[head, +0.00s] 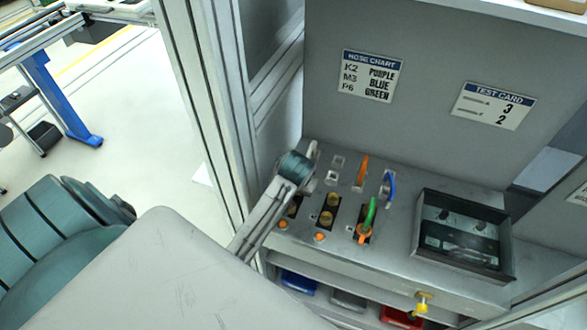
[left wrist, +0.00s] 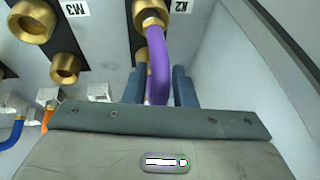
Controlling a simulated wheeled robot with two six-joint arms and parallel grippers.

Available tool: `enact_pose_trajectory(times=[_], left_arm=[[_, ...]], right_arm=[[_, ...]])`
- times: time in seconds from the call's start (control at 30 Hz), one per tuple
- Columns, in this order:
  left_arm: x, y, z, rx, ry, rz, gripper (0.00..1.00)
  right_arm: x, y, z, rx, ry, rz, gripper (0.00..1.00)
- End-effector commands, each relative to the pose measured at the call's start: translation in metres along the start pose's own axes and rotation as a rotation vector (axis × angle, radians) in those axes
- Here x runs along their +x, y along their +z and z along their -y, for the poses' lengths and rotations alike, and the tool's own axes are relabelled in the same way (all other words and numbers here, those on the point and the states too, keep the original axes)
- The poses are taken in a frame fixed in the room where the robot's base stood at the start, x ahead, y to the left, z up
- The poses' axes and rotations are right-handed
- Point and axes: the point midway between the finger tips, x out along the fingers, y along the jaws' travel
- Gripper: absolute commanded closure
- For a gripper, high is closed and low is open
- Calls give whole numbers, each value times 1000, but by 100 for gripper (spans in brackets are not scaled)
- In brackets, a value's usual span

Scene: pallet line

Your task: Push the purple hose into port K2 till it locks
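In the left wrist view, my left gripper (left wrist: 160,74) has its dark blue fingers on both sides of the purple hose (left wrist: 158,58), gripping it. The hose's brass end meets the brass port K2 (left wrist: 138,14), beside an upside-down K2 label (left wrist: 180,6). I cannot tell how deep it sits or whether it is locked. In the head view, my left arm (head: 297,168) reaches over the left end of the port panel (head: 345,200). It hides the hose and part of the K2 column. My right gripper is not in view.
Brass ports of M3 (left wrist: 34,20) lie beside K2. A green hose (head: 370,213) stands in the right column; a blue hose (head: 389,185) and an orange piece (head: 361,171) stand behind. A black-framed box (head: 462,232) is at the right. A wall (left wrist: 265,60) borders K2.

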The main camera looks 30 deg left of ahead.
Motion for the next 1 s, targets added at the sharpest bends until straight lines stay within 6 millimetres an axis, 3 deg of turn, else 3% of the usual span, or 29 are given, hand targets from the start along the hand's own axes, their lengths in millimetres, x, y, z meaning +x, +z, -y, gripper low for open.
enact_pose_trajectory(times=[0.07, 0.47, 0.8, 1.0], left_arm=[[0, 0, 0, 0, 0, 0, 61], [-9, -1, -1, -1, 1, -4, 61], [-73, -1, -1, -2, 3, -6, 61], [-101, -1, -1, -2, 2, -3, 61]], right_arm=[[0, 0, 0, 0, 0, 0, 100], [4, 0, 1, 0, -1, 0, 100], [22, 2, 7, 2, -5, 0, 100], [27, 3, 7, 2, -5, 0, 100]])
